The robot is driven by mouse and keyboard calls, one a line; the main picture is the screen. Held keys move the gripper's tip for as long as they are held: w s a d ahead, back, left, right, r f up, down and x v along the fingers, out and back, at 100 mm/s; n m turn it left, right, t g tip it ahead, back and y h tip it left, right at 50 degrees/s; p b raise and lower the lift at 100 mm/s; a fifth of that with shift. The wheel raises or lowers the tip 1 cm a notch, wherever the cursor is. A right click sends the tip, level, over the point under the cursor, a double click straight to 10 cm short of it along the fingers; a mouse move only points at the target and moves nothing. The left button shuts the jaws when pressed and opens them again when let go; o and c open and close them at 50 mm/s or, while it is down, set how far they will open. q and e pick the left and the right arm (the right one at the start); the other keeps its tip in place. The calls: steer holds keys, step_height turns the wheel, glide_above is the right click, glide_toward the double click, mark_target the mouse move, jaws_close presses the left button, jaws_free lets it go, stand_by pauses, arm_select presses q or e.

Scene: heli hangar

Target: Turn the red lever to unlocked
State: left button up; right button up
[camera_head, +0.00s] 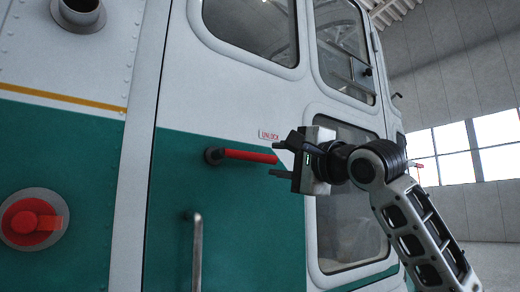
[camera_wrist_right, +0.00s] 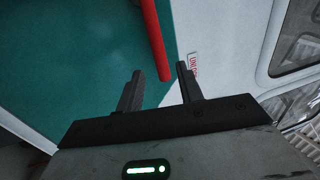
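The red lever (camera_head: 248,156) sticks out from a dark round pivot on the helicopter door and lies nearly level, pointing right. A small red-lettered UNLOCK label (camera_head: 268,134) is just above its free end. My right gripper (camera_head: 278,160) is open at the lever's free end, its fingers pointing left. In the right wrist view the lever (camera_wrist_right: 154,40) comes down from the top, and its tip lies just ahead of the gap between the open fingers (camera_wrist_right: 160,82). The label (camera_wrist_right: 193,65) also shows there. I see no grip on the lever. My left gripper is not in view.
A vertical grey handle (camera_head: 197,252) stands on the green door (camera_head: 250,225) below the lever. A round red fitting (camera_head: 33,220) is on the panel at left. Door windows (camera_head: 350,235) lie behind my right arm.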

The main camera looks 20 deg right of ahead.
mark_target(263, 158)
steer(key=p+x, duration=0.2)
steer(key=x, duration=0.4)
steer(key=shift+w+r, duration=0.1)
steer(key=shift+r, duration=0.1)
steer(key=shift+w+a+p, duration=0.25)
steer(key=shift+w+p, duration=0.1)
steer(key=shift+w, duration=0.2)
jaws_close()
